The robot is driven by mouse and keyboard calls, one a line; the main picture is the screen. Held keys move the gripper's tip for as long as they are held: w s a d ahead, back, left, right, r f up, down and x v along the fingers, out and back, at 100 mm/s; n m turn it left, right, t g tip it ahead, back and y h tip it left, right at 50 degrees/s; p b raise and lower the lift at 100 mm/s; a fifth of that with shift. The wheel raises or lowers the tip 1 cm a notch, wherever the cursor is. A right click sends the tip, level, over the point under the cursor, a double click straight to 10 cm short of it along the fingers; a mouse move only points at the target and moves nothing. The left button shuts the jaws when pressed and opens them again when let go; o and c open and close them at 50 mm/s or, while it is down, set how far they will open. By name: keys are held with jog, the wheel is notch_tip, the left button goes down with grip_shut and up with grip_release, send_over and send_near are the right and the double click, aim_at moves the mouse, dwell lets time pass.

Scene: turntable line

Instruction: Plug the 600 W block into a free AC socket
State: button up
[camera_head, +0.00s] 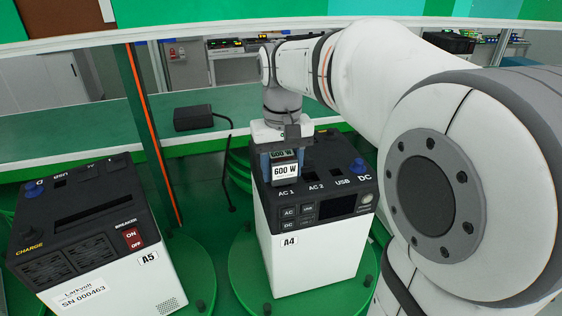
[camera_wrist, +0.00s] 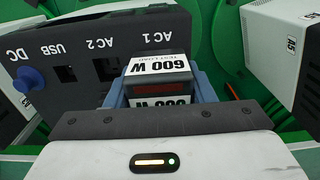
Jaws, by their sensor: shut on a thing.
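My gripper (camera_head: 282,160) is shut on the dark 600 W block (camera_head: 286,172), which has white 600 W labels. In the wrist view the block (camera_wrist: 158,68) sits between the blue fingers of my gripper (camera_wrist: 160,92). The block is over the AC 1 side of the power station A4 (camera_head: 293,250) and hides the AC 1 socket. I cannot tell whether it touches the top or is plugged in. The AC 2 socket (camera_wrist: 105,70) shows dark and empty beside the block.
On A4, the USB port (camera_wrist: 66,73) looks empty and a blue plug (camera_wrist: 28,80) is at DC. Power station A5 (camera_head: 95,240) stands to the left, turned around. A black adapter (camera_head: 193,117) with a cable lies on the green bench behind. A green post (camera_head: 150,130) rises between.

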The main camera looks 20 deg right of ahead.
jog(key=shift+f, duration=0.15)
jog(key=o, duration=1.4)
notch_tip(320, 180, up, 8)
jog(key=shift+f+b, duration=0.2)
jog(key=shift+b, duration=0.15)
jog(key=shift+s, duration=0.2)
jog(key=s+f+t, duration=0.1)
jog(key=s+f, duration=0.3)
jog(key=f, duration=0.1)
jog(key=s+f+t, duration=0.1)
jog(key=s+f, duration=0.4)
jog(key=s+f+t, duration=0.1)
jog(key=s+f, duration=0.3)
jog(key=f, duration=0.1)
jog(key=shift+s+d+f, duration=0.3)
jog(key=shift+s+f, duration=0.05)
jog(key=shift+s, duration=0.05)
